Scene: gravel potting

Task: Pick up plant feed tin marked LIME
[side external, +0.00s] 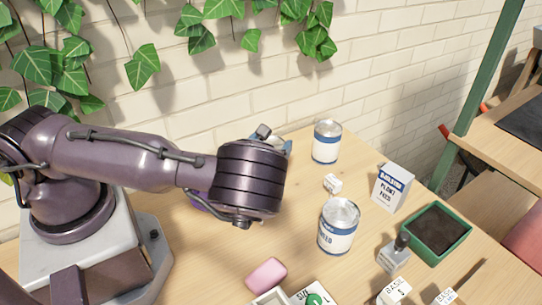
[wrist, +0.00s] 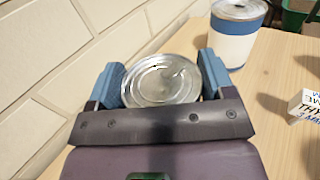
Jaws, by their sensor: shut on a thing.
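In the wrist view, my gripper (wrist: 163,72) has its two blue fingers on either side of a tin (wrist: 165,82) with a round silver lid. It is shut on this tin. The tin's label is hidden, so I cannot read whether it says LIME. In the side view, my wrist hides most of the gripper and the held tin. A second tin (side external: 327,142), white with a blue band, stands upright near the wall; it also shows in the wrist view (wrist: 236,38).
A pink block (side external: 266,274) lies in front. The brick wall (wrist: 45,65) is close behind.

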